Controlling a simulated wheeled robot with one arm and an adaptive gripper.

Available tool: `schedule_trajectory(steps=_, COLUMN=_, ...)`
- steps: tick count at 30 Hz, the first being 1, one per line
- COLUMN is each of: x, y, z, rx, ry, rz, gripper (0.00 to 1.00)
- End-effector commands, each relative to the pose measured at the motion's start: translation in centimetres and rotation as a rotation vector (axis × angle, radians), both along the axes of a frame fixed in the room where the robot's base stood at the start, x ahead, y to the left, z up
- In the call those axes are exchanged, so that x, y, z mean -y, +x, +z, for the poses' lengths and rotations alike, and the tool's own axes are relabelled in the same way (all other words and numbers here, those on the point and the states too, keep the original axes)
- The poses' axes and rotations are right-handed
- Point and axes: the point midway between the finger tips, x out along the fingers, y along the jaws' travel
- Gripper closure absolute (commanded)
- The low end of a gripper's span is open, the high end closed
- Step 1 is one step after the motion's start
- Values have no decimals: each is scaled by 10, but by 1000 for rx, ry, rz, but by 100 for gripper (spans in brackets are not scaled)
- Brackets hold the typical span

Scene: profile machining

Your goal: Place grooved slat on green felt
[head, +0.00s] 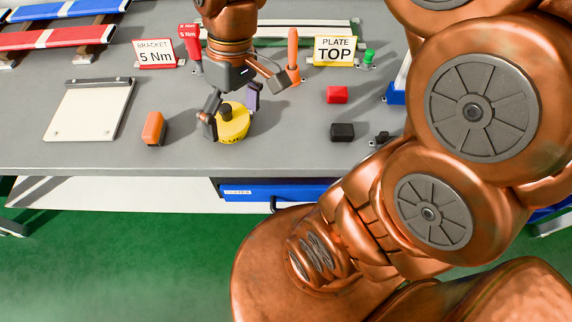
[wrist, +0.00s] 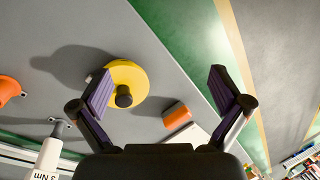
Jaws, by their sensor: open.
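My gripper (head: 233,105) is open and empty, pointing down above the bench near a yellow round piece with a black knob (head: 232,122). In the wrist view my gripper (wrist: 162,85) has its two purple-padded fingers wide apart. The yellow piece (wrist: 130,75) shows beyond the left finger there, partly covered by it. A long pale bar (head: 290,23) with green along it lies at the back of the bench, partly hidden behind my arm. I cannot tell whether it is the grooved slat or whether the green is the felt.
An orange block (head: 153,129), a white plate (head: 88,110), a red block (head: 337,94) and a black block (head: 342,132) lie around my gripper. An orange-handled tool (head: 293,55) and a PLATE TOP sign (head: 334,50) stand behind. Red and blue bars (head: 55,37) lie at back left.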

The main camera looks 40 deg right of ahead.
Motion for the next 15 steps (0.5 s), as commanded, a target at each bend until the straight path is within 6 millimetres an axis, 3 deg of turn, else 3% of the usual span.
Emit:
schedule_trajectory(steps=9, x=15, y=-75, z=-34, rx=-47, ry=-174, rz=-176, gripper=0)
schedule_trajectory(steps=15, x=26, y=-105, z=-49, rx=-55, ry=-245, rz=-266, gripper=0)
